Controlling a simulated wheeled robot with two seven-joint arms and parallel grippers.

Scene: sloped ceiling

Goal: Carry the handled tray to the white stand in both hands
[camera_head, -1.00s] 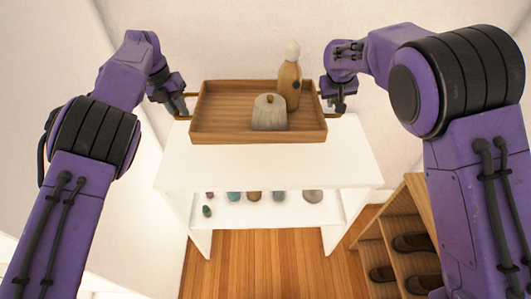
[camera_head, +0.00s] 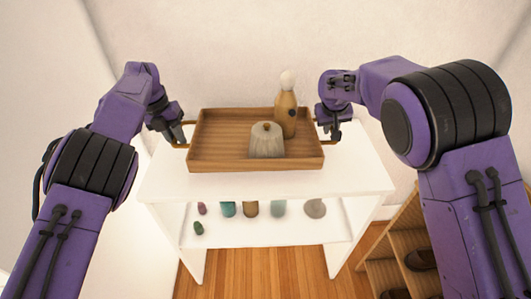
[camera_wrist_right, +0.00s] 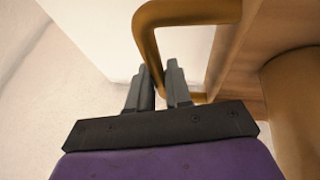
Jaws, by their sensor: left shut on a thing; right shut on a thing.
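The wooden handled tray (camera_head: 255,164) is level over the top of the white stand (camera_head: 265,190). I cannot tell if it touches the stand. On the tray are a grey lidded pot (camera_head: 267,141) and a brown bottle with a pale round top (camera_head: 286,112). My left gripper (camera_head: 181,141) is shut on the tray's left handle. My right gripper (camera_head: 331,132) is shut on the right handle. In the right wrist view, the brass-coloured handle (camera_wrist_right: 190,13) passes between the fingers of my right gripper (camera_wrist_right: 160,80).
Several small coloured jars (camera_head: 250,209) stand on the stand's lower shelf. A wooden shoe rack (camera_head: 400,240) is at the lower right, beside the stand. A pale wall (camera_head: 220,50) is behind. Wooden floor (camera_head: 265,275) shows in front.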

